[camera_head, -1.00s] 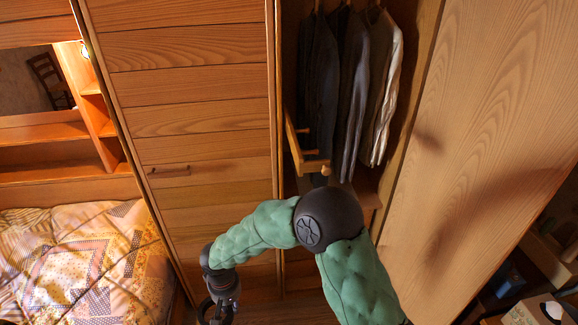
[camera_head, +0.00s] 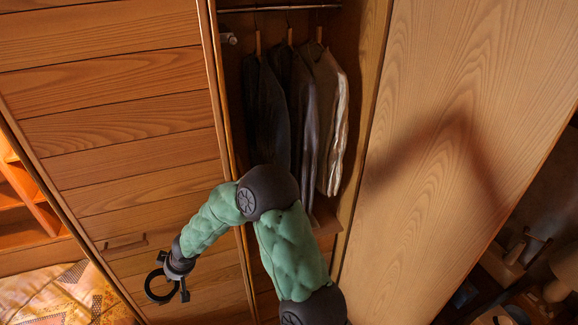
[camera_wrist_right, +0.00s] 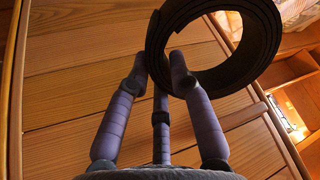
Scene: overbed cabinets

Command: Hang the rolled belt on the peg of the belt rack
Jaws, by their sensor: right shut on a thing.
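The rolled belt is a dark ring (camera_head: 149,287), held up in front of the closed wooden door in the head view. It also shows large as a black coil (camera_wrist_right: 267,50) in the right wrist view. My right gripper (camera_head: 174,277) is shut on the coil's near edge, with its purple fingers (camera_wrist_right: 158,62) at the ring's lower left. The ring's open middle is clear. My left gripper is not in view.
Several dark and pale garments (camera_head: 290,110) hang from a rail (camera_head: 285,8) in the open wardrobe. A closed plank door (camera_head: 120,120) with a handle (camera_head: 125,243) stands left. A broad wooden panel (camera_head: 450,140) bounds the right. A bed (camera_head: 60,300) is at lower left.

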